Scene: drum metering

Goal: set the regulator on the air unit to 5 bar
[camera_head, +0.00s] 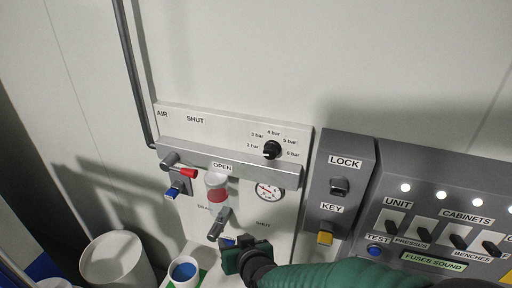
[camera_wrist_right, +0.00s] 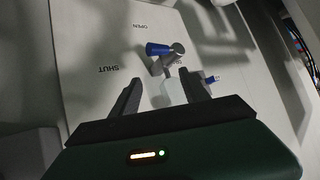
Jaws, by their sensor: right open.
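The air unit (camera_head: 225,130) is a pale panel with a grey ledge on the wall. Its regulator is a black round knob (camera_head: 272,150) ringed by marks from 2 bar to 6 bar; its pointer is too small to read surely. A round gauge (camera_head: 269,191) sits below it, its reading too small to tell. My right gripper (camera_head: 230,243) is low in front of the panel, below the knob and apart from it. In the wrist view the right gripper (camera_wrist_right: 160,92) is open, with a blue-handled valve (camera_wrist_right: 160,49) beyond its fingers. My left gripper does not show.
A red-handled valve (camera_head: 180,171), a blue handle (camera_head: 173,191) and a red-and-white bowl (camera_head: 216,188) are left of the gauge. Grey switch boxes (camera_head: 347,160) stand at right. A white bin (camera_head: 115,262) and a cup (camera_head: 184,272) are below. The space before the knob is clear.

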